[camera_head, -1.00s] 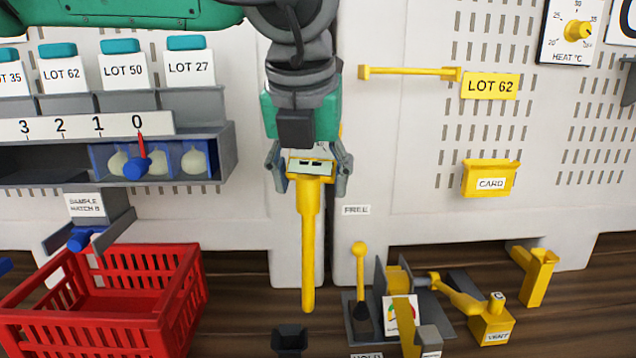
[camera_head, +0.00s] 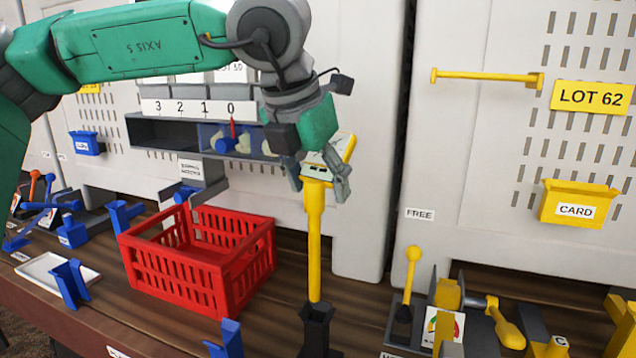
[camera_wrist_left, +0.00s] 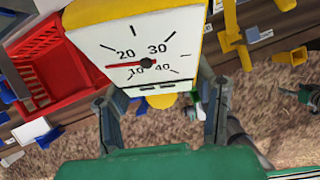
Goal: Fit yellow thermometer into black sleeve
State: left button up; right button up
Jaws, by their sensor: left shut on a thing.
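The yellow thermometer (camera_head: 315,235) hangs upright, stem down, from my left gripper (camera_head: 322,182), which is shut on it near its head. In the left wrist view its white dial (camera_wrist_left: 148,52) with a red needle faces the camera, and my left gripper (camera_wrist_left: 160,112) has a finger on each side. The black sleeve (camera_head: 316,328) stands on the bench at the bottom of the head view. The stem's lower tip is at the sleeve's mouth in the picture; I cannot tell whether it is inside or just behind the rim.
A red basket (camera_head: 200,283) stands left of the sleeve. A blue holder (camera_head: 228,338) is close on its left. A yellow-knobbed lever (camera_head: 410,275) and a grey fixture stand to the right. A shelf with blue bin is behind.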

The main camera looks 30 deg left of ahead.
aim_at(319, 236)
pick_arm(q)
jog(key=shift+d+f+b, duration=0.5)
jog(key=shift+f+b, duration=0.75)
jog(key=shift+a+f+b, duration=0.45)
jog(key=shift+f, duration=0.35)
jog(key=shift+d+f+b, duration=0.2)
jog(key=shift+f+b, duration=0.15)
jog(key=shift+f, duration=0.25)
jog(key=shift+d+f+b, duration=0.15)
jog(key=shift+f+b, duration=0.2)
jog(key=shift+f, duration=0.25)
jog(key=shift+a+f+b, duration=0.25)
jog(key=shift+f+b, duration=0.3)
jog(key=shift+f, duration=0.55)
jog(key=shift+d+f+b, duration=0.1)
jog(key=shift+f+b, duration=1.25)
jog(key=shift+f, duration=1.15)
